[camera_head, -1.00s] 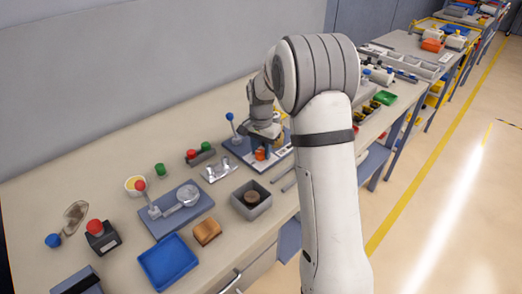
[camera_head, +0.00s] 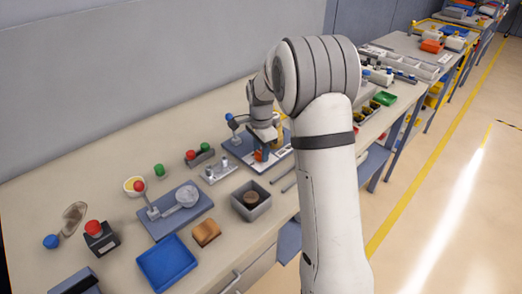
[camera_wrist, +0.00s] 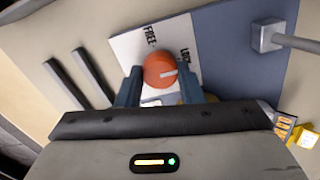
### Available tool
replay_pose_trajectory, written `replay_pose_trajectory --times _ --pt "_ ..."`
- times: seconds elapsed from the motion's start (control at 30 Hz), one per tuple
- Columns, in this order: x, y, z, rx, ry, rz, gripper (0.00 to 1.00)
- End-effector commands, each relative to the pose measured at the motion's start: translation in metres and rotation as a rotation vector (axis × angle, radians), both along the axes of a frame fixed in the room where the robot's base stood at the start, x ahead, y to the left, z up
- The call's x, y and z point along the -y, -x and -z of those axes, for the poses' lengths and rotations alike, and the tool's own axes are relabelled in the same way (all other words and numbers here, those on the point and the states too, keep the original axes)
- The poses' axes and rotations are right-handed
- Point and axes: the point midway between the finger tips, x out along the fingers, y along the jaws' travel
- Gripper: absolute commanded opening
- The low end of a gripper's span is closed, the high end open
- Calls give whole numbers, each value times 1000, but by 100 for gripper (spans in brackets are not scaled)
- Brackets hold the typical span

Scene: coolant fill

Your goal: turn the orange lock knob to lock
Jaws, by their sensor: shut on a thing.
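The orange lock knob (camera_wrist: 158,66) sits on a white label plate (camera_wrist: 128,47) marked FREE at the upper left and LOCK to the right. The knob's white pointer line points right, close to the LOCK marking. My gripper (camera_wrist: 161,76) has one blue-grey finger on each side of the knob and is shut on it. In the head view, the orange knob (camera_head: 259,156) shows small below my gripper (camera_head: 262,146), partly hidden by it.
A blue-topped lever (camera_head: 230,120) stands left of my gripper. A metal bracket (camera_head: 220,170) and a grey open box (camera_head: 249,212) are nearby. In the wrist view, a grey post with a rod (camera_wrist: 268,38) is upper right and two dark bars (camera_wrist: 78,80) lie left.

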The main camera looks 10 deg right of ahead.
Motion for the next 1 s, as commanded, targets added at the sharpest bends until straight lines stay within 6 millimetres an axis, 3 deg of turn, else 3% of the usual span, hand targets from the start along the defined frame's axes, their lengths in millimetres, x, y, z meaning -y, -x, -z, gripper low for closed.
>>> replay_pose_trajectory --times 0.27,0.3,0.53,0.83,1.0 --pt "0 -1 -1 2 -1 2 11" --pt "0 -1 -1 2 -1 2 36" --pt "0 0 0 1 0 1 55" --pt "0 0 -4 2 -1 0 56" --pt "0 -1 -28 5 -1 0 56"
